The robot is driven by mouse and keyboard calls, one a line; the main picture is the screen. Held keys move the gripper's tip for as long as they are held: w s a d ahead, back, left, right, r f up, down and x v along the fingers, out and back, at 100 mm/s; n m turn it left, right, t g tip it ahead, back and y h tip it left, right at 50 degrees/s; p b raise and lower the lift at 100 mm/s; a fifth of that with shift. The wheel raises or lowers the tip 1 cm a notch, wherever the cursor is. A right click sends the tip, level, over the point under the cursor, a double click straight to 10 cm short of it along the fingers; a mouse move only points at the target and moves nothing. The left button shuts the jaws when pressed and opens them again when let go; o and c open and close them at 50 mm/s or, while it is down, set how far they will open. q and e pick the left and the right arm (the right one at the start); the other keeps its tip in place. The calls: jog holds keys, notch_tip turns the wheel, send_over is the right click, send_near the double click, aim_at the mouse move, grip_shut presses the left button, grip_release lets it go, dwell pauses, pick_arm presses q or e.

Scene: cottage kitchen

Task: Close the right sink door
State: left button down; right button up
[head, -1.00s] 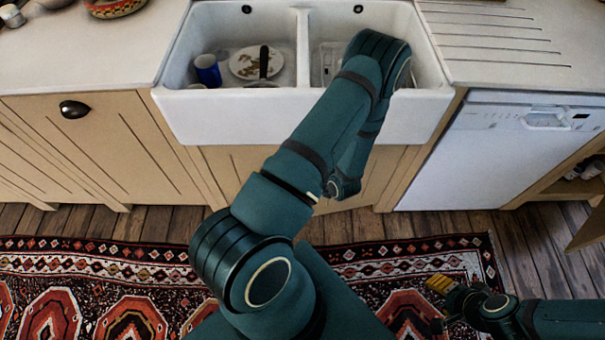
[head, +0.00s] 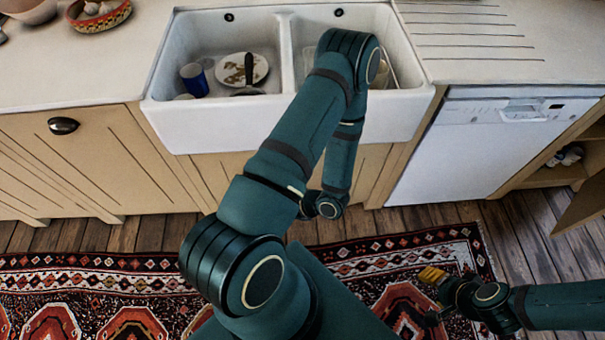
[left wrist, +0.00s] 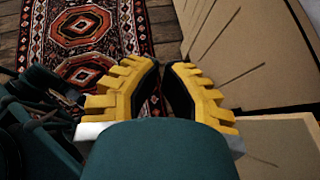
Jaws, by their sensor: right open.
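The tan right sink door (head: 371,168) is partly visible below the white sink (head: 300,118) in the head view. My left arm covers much of the cabinet front, so I cannot tell how far the door stands open. My left gripper (left wrist: 162,65) shows in the left wrist view with yellow fingers and a narrow empty gap between them. A tan grooved panel (left wrist: 245,55) is to its right, apart from the fingers. Another tan panel (left wrist: 285,138) is at lower right. My right gripper (head: 430,297) is open and empty above the rug, away from the cabinets.
A patterned rug (head: 130,285) lies on the wooden floor (head: 160,232). A white dishwasher (head: 480,150) stands right of the sink, with an open shelf unit (head: 555,176) beyond it. The sink holds a blue cup (head: 194,80) and a plate (head: 238,69).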

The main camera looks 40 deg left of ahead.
pick_arm(q)
jog(key=s+d+r+n+g+h, duration=0.3)
jog(key=s+d+n+g+h, duration=0.75)
jog(key=s+n, duration=0.35)
jog(key=w+d+r+n+t+h, duration=0.2)
jog(key=w+d+n+t+h, duration=0.15)
jog(key=d+n+h, duration=0.45)
jog(key=w+d+r+n+t+h, duration=0.1)
jog(key=w+d+n+t+h, duration=0.3)
jog(key=n+h, duration=0.7)
jog(key=w+a+f+n+t+y+p, duration=0.1)
jog(key=w+a+f+n+t+y, duration=0.25)
jog(key=w+n+t, duration=0.65)
jog(key=w+a+f+n+t+y, duration=0.2)
jog(key=w+a+n+t+y, duration=0.2)
jog(key=n+t, duration=1.15)
jog(key=a+f+n+t+y, duration=0.1)
jog(key=a+f+n+y, duration=0.4)
jog(key=a+y, duration=0.35)
jog(key=a+f+n+y, duration=0.5)
jog(key=a+n+y, duration=0.15)
jog(key=y, duration=0.25)
jog(key=w+a+m+b, duration=0.1)
jog(key=w+a, duration=0.5)
jog(key=w, duration=0.4)
jog(key=shift+w+a+r+b, duration=0.2)
jog(key=shift+w+b, duration=0.1)
jog(key=shift+w, duration=0.05)
